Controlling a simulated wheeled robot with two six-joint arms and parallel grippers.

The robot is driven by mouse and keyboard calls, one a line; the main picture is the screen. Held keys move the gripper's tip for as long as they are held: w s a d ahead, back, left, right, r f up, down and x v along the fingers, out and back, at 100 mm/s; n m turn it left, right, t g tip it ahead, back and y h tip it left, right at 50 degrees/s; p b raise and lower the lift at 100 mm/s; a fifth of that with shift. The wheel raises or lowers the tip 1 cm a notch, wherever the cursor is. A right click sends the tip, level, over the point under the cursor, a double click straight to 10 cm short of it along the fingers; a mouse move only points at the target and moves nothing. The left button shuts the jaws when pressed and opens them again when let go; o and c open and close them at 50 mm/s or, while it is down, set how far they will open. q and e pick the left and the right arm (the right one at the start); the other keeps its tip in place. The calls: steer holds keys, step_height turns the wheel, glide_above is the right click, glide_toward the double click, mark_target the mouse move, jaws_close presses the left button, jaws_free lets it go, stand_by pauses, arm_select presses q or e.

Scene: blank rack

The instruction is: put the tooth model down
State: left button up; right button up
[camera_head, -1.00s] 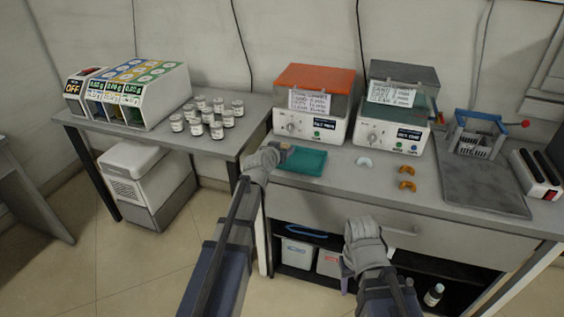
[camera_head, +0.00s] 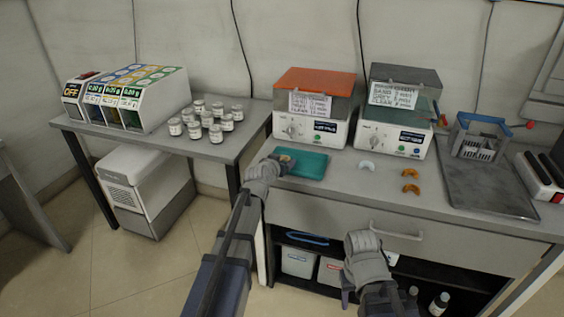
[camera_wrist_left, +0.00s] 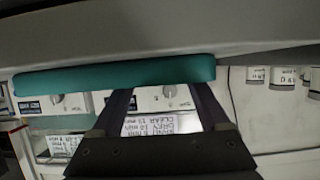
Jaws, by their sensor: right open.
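My left gripper (camera_head: 278,160) is low at the left end of the teal tray (camera_head: 312,165). A small tan piece, seemingly the tooth model (camera_head: 286,158), shows at its fingertips, over or in the tray; contact with the tray floor cannot be seen. In the left wrist view, the fingers (camera_wrist_left: 160,92) stand apart and their tips meet the tray's rim (camera_wrist_left: 60,78); the tray hides what is between them. My right gripper (camera_head: 350,285) is open, low in front of the bench drawer, away from the tray.
A white arch model (camera_head: 367,165) and two orange ones (camera_head: 410,174) lie right of the tray. Two lidded boxes, one orange-topped (camera_head: 312,100), stand behind. Several jars (camera_head: 215,133) fill the left table's right part. A metal tray with a wire basket (camera_head: 478,148) is at right.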

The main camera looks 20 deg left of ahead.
arm_select(q)
steer(key=shift+r, duration=0.1)
steer(key=shift+r, duration=0.15)
steer(key=p+v, duration=0.5)
steer(key=v, duration=0.7)
steer(key=s+d+f+m+g+h, duration=0.1)
steer(key=s+d+f+g, duration=0.25)
steer(key=d, duration=0.35)
steer(key=s+d+f+m+g+h, duration=0.1)
steer(key=s+d+f+m+g, duration=0.15)
steer(key=s+d+f, duration=0.35)
steer(key=s+d+f+g+y, duration=0.2)
steer(key=s+g, duration=0.2)
steer(key=s, duration=0.3)
steer(key=s+d+f+g+y, duration=0.1)
steer(key=s+d+f+g, duration=0.1)
steer(key=s, duration=0.6)
steer(key=shift+s+d+g+y, duration=0.2)
steer(key=shift+d+g+y, duration=0.3)
steer(key=shift+g, duration=0.5)
